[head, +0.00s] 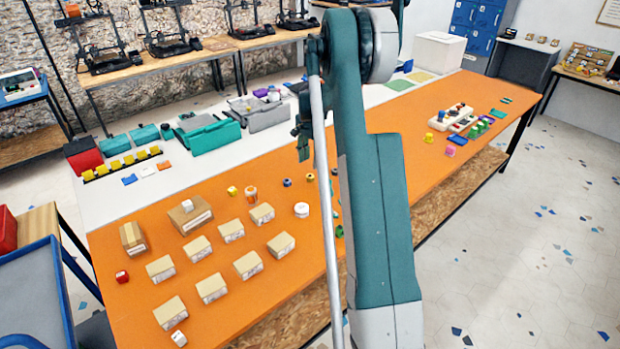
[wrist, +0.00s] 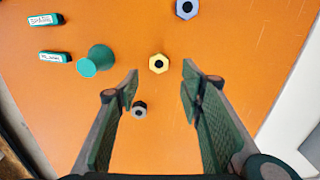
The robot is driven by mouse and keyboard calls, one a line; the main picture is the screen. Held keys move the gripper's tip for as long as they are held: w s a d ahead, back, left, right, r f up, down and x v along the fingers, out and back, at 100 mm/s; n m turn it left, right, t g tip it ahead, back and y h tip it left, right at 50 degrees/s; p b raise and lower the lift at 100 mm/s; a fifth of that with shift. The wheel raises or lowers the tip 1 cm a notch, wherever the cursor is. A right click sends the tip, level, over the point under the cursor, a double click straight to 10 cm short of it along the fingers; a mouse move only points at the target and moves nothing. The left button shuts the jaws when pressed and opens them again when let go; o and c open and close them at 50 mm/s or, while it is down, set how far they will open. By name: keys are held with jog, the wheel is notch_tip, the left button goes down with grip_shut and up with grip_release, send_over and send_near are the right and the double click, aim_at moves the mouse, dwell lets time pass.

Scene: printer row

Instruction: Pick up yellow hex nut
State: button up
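The yellow hex nut (wrist: 158,70) lies flat on the orange table top, with a dark hole at its centre. In the wrist view it is just beyond and between the fingertips of my gripper (wrist: 161,86). My gripper is open and empty, with a wide gap between its fingers. The gripper (head: 303,145) hangs over the table in the head view, partly beside my arm. A small yellow piece (head: 310,177) below it there looks like the nut, but is too small to be sure.
In the wrist view, a grey nut (wrist: 139,110) lies near the left finger and a blue-purple nut (wrist: 187,9) lies farther off. A green spool-like piece (wrist: 96,62) stands left, beside two labelled blocks (wrist: 46,20). Several cardboard boxes (head: 212,288) stand on the table's left.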

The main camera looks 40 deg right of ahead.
aim_at(311, 175)
jog(key=shift+d+f, duration=0.3)
jog(key=shift+d, duration=0.05)
jog(key=shift+f, duration=1.3)
jog(key=shift+a+f+b, duration=0.1)
jog(key=shift+f+b, duration=0.4)
jog(key=shift+f, duration=2.1)
jog(key=c, duration=0.8)
